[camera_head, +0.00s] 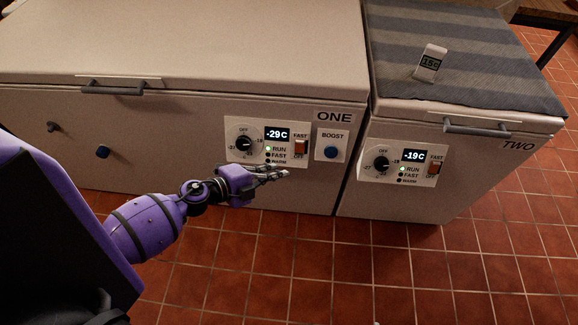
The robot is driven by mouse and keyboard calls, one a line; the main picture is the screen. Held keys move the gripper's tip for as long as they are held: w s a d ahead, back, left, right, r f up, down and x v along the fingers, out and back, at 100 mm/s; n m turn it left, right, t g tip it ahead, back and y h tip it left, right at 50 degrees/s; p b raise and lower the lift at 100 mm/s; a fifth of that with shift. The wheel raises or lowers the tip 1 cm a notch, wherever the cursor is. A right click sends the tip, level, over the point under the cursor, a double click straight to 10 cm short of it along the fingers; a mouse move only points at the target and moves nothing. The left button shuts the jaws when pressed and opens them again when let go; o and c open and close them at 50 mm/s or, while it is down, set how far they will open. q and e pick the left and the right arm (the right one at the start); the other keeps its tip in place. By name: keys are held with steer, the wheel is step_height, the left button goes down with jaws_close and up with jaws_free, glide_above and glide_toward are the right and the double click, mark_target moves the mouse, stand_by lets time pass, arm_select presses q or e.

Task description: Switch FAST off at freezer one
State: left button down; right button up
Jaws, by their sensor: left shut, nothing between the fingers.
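Freezer ONE (60,160) is the large white chest at the left, with its lid down. Its control panel (234,131) has a dial, a display reading -29C, and a FAST rocker switch (300,147) in orange-red at the right side. The RUN lamp shows green; the FAST lamp below it looks dark. A separate BOOST plate with a blue button (331,153) is right of the panel. My left gripper (286,172) is shut and empty, just below the FAST switch in the picture, its fingers pointing right. Whether it touches the panel I cannot tell. My right gripper is not in view.
Freezer TWO (390,203) stands at the right with a similar panel, reading -19C, and its own FAST switch (434,168). A striped cloth (490,60) and a small device reading 15c (431,64) lie on its lid. The tiled floor (330,270) in front is clear.

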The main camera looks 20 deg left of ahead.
arm_select(q)
steer(key=shift+v, duration=1.05)
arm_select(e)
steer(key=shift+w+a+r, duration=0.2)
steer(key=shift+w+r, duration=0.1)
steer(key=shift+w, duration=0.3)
arm_select(q)
steer(key=shift+s+d+f, duration=0.1)
steer(key=shift+d, duration=0.05)
steer(key=s+d+f+n+g+y+p, duration=0.1)
steer(key=s+f+n+y+p, duration=0.1)
steer(key=s+n, duration=0.7)
steer(key=s+d+f+n+g+y+p, duration=0.1)
steer(key=s+n+y, duration=0.4)
steer(key=s+n, duration=0.5)
steer(key=s+d+f+p, duration=0.1)
steer(key=s, duration=0.5)
steer(key=shift+s+n+g, duration=0.3)
steer(key=shift+s, duration=0.05)
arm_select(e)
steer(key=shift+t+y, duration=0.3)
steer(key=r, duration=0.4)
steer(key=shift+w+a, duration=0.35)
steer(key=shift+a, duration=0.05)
arm_select(q)
steer(key=shift+d+f, duration=0.15)
